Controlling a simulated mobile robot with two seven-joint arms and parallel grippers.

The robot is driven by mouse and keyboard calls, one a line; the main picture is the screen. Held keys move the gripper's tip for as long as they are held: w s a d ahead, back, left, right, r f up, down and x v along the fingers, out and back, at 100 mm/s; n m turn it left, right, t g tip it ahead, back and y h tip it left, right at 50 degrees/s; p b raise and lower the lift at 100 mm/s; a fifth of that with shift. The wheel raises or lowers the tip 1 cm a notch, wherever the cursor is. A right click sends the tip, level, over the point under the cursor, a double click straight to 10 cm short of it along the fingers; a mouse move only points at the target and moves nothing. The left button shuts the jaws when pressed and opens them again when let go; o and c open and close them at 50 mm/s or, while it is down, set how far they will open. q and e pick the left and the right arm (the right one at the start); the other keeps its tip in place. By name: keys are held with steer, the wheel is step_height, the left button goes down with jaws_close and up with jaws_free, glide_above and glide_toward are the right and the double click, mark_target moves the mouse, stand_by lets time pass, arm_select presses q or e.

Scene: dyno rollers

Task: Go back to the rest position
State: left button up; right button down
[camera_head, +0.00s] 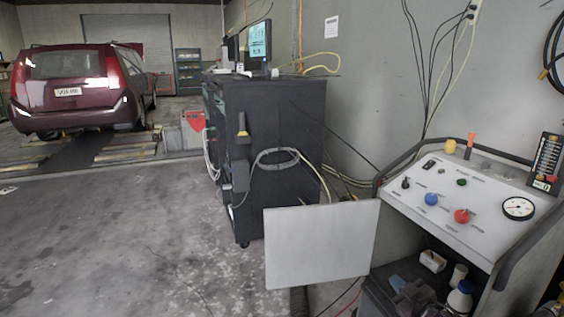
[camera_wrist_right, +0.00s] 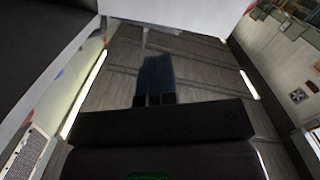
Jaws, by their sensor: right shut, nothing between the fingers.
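My right gripper (camera_wrist_right: 154,62) shows in the right wrist view, with its two dark fingers together and nothing between them. It points toward a grey ceiling with bright light strips. I cannot make it out clearly in the head view. My left gripper is not in view. The sloped control panel (camera_head: 480,193) at the right of the head view has a blue button (camera_head: 431,199), a red button (camera_head: 462,216), a green button (camera_head: 462,182), a black switch (camera_head: 405,183) and a round gauge (camera_head: 518,208). I see no gripper touching it.
A light grey flat panel (camera_head: 320,245) stands left of the control panel. Behind it is a black cabinet (camera_head: 275,130) with a monitor (camera_head: 258,43) and loose cables. A red car (camera_head: 75,85) is at the far left. The concrete floor (camera_head: 130,230) at left is clear.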

steer(key=s+d+f+g+h, duration=0.1)
steer(key=s+d+f, duration=0.1)
steer(key=s+f, duration=0.35)
steer(key=s+d+f+h, duration=0.1)
steer(key=s+d+f, duration=0.1)
steer(key=s, duration=0.6)
steer(key=s+f+m+g+h, duration=0.15)
steer(key=s+g, duration=0.35)
steer(key=s, duration=2.3)
steer(key=s+a+r+g, duration=0.2)
steer(key=s+r, duration=0.1)
steer(key=s, duration=0.8)
steer(key=shift+w+a+f+m+t+h, duration=0.55)
steer(key=shift+w+a+m+t+h, duration=0.2)
steer(key=shift+a+m, duration=2)
arm_select(q)
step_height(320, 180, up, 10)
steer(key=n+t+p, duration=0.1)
steer(key=p, duration=1.1)
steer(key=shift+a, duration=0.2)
arm_select(e)
step_height(320, 180, up, 10)
steer(key=t, duration=0.1)
steer(key=shift+w, duration=0.15)
